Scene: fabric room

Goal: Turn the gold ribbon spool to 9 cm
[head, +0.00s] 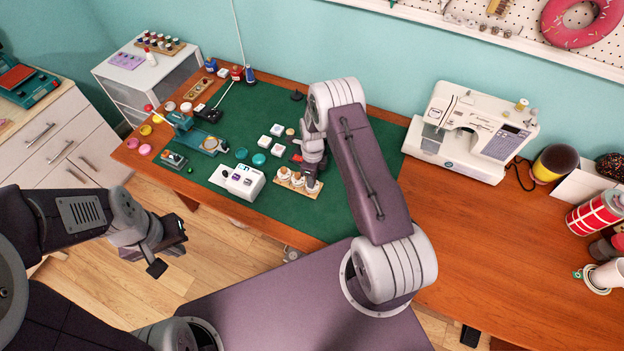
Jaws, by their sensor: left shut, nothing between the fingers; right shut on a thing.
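A small wooden board (300,192) lies near the front edge of the green mat and bears a row of small whitish, tan-topped round pieces that look like the ribbon spools (283,174). My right gripper (312,180) points down at the right end of this row, shut on the right-end spool. The wrist partly hides that spool, and I cannot tell which spool is gold. No scale marks are readable. My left gripper (164,257) is shut and empty, held over the floor in front of the table, apart from everything.
A white device with buttons (238,181) stands just left of the board. White square pieces (265,142) and teal discs (258,160) lie behind it. A sewing machine (474,132) stands on the right. The bare wooden tabletop (480,240) at front right is clear.

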